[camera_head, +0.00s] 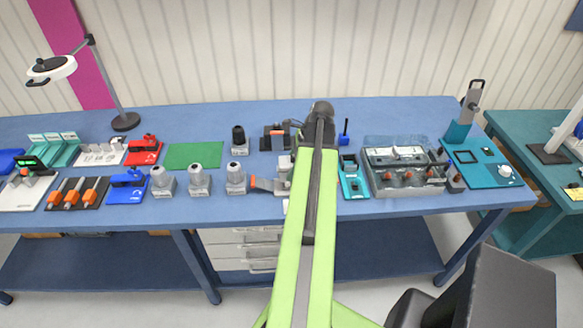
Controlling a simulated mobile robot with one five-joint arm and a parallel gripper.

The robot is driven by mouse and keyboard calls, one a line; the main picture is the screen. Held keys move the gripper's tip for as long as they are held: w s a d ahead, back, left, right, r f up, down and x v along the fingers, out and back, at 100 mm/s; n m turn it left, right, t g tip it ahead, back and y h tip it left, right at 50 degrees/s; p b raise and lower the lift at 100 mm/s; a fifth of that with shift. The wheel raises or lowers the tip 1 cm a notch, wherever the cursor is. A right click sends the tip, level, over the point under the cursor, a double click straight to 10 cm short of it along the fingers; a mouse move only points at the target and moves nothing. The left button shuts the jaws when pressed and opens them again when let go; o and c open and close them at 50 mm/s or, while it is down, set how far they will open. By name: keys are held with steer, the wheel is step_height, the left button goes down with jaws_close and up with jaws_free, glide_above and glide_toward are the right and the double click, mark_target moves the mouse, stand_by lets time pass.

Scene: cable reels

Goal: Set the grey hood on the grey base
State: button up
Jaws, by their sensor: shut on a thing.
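My gripper (253,182) reaches left from behind my raised arm, low over the front of the blue table. Its orange and dark fingers are shut at the right side of a grey hood (236,172). The hood is upright, with a pale top. It appears to be over a grey block-shaped base (237,188); I cannot tell whether it is fully seated or still slightly above it. My arm hides part of the wrist and the table behind it.
Two similar grey units (162,181) (199,180) stand to the left. A black-topped unit (239,140) stands behind, beside a green mat (194,156). A grey tray (405,173) lies to the right. Some blue table is clear at the back.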

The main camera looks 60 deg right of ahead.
steer(key=shift+f+b, duration=1.25)
steer(key=shift+f, duration=0.1)
steer(key=shift+f+b, duration=1.25)
steer(key=shift+b, duration=0.1)
steer(key=o, duration=1.7)
steer(key=shift+r, duration=0.15)
